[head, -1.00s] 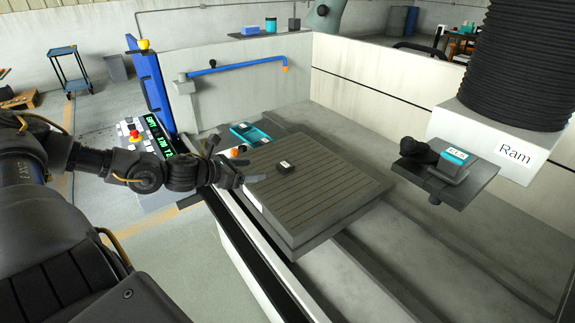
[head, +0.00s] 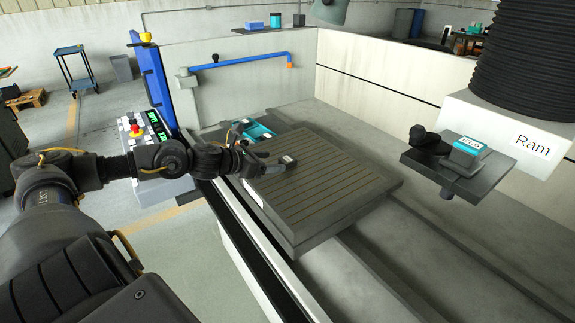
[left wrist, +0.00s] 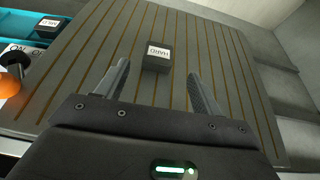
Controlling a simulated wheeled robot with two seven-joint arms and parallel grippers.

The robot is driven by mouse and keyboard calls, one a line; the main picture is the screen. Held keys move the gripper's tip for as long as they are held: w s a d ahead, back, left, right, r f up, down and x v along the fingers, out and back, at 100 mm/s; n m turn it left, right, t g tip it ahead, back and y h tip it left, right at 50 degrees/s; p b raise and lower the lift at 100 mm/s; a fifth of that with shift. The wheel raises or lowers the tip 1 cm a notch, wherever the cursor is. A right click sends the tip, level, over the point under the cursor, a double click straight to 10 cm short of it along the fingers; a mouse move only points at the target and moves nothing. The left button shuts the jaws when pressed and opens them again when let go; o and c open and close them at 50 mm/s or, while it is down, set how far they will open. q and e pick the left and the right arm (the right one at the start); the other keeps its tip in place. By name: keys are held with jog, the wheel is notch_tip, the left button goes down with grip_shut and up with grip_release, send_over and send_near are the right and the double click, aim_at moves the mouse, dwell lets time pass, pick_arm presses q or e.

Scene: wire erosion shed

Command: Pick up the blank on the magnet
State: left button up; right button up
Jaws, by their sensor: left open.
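The blank (head: 289,161) is a small dark block with a white label on top. It lies on the grooved grey magnet plate (head: 325,205), towards its back left part. In the left wrist view the blank (left wrist: 157,57) sits ahead of my fingers, between their lines and a little beyond the tips. My left gripper (head: 272,164) is open and empty, low over the plate's left edge, pointing at the blank. Its two fingers (left wrist: 160,82) stand wide apart. My right gripper is not in view.
A teal tray (head: 265,129) lies beyond the plate's back left corner; in the left wrist view it holds another labelled dark block (left wrist: 48,26). An orange knob (left wrist: 10,80) stands beside the plate. The ram (head: 515,125) and a dark shelf (head: 480,187) hang at right.

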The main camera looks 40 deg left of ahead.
aim_at(282, 161)
pick_arm(q)
jog(key=shift+w+p, duration=0.35)
jog(key=shift+w, duration=0.1)
jog(key=p+x, duration=0.1)
jog(key=x, duration=0.2)
jog(key=shift+w+f, duration=0.1)
jog(key=shift+f, duration=0.05)
jog(key=shift+w+d+f, duration=0.1)
jog(key=shift+w+f, duration=0.2)
jog(key=shift+w, duration=0.15)
jog(key=shift+c, duration=1.6)
jog(key=c, duration=1)
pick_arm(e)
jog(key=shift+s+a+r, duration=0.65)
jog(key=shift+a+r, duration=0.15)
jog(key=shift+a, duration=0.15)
